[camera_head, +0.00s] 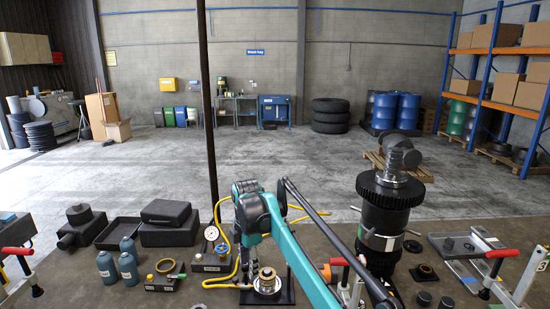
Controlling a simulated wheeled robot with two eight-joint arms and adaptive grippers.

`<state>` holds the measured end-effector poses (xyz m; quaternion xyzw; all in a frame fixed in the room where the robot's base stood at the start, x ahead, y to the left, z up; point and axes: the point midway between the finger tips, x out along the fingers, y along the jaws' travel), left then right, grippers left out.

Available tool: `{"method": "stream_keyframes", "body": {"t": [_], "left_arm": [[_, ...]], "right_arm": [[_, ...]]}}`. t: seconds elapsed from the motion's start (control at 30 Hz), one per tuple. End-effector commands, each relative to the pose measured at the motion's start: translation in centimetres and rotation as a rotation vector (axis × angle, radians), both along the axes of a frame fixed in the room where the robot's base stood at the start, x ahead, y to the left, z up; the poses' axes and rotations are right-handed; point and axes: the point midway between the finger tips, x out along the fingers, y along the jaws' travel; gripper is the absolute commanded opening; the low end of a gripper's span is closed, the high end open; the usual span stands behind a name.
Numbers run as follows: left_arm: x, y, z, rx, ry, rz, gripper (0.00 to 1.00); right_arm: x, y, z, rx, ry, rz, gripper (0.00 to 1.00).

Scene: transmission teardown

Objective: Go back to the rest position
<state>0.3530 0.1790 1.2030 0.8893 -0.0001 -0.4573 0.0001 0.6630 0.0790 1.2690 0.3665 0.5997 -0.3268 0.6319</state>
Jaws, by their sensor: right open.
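My right arm is teal and dark grey. It reaches up from the bottom middle of the head view, over the near workbench (320,235). My left gripper and left arm are not in view.
A tall black gear assembly (385,220) stands right of the arm. Bottles (128,268), a pressure gauge (211,233) with yellow hose, and black cases (167,212) are to the left. A thin dark post (207,120) rises behind.

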Motion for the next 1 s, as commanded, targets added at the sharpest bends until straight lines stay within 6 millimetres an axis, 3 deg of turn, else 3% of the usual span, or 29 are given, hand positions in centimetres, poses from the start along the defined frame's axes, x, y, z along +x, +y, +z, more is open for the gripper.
{"method": "stream_keyframes", "body": {"t": [0.27,0.53,0.77,1.0], "left_arm": [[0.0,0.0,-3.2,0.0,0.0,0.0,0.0],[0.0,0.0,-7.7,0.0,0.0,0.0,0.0],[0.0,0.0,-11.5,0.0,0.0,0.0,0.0],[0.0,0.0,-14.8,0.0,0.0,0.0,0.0]], "right_arm": [[-3.0,-5.6,0.2,0.058,-0.07,-0.333,0.46],[-10.8,-14.1,-2.6,0.2,-0.174,-0.886,0.46],[-19.4,-20.1,-8.7,0.369,-0.247,-1.361,0.46],[-27.5,-24.2,-17.6,0.575,-0.292,-1.793,0.46]]}}
